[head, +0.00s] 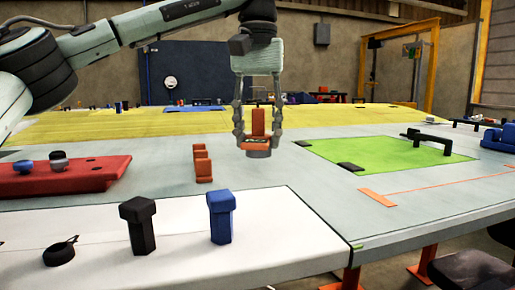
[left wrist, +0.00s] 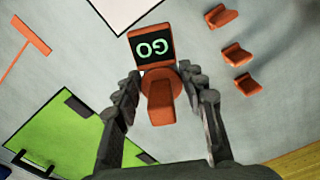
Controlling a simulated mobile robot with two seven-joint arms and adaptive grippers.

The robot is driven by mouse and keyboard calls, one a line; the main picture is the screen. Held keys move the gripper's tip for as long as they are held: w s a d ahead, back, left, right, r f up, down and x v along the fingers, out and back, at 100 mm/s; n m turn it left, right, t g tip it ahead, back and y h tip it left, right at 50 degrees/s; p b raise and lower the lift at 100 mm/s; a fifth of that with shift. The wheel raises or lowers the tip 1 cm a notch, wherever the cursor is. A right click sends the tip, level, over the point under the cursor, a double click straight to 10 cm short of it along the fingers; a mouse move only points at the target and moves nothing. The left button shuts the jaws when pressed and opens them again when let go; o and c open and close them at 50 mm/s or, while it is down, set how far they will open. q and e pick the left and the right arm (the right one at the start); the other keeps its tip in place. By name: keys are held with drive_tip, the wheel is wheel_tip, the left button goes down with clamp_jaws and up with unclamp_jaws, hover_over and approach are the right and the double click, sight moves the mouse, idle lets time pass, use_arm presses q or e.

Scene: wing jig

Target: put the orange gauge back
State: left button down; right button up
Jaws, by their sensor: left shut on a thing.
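The orange gauge (head: 258,122) is between the fingers of my left gripper (head: 258,135), which is shut on it. In the left wrist view the gauge (left wrist: 160,103) shows its orange grip between the fingers and a dark plate with pale "GO" lettering beyond them. I cannot tell whether its underside is clear of the grey table. Several small orange blocks (head: 203,165) stand in a row on the table, left of the gauge in the head view; they also show at upper right in the left wrist view (left wrist: 237,54). My right gripper is not in view.
A green mat (head: 390,160) with a black handle (head: 427,138) lies to the right. A red tray (head: 65,178) is at left. On the white front panel (head: 300,215) stand a black peg (head: 138,225) and a blue peg (head: 220,217). Grey table around the gauge is mostly clear.

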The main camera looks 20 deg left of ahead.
sight(257, 136)
use_arm(q)
drive_tip(key=shift+f, duration=1.65)
drive_tip(key=c, duration=0.9)
unclamp_jaws()
wheel_tip(257, 136, up, 12)
drive_tip(key=shift+r, duration=0.15)
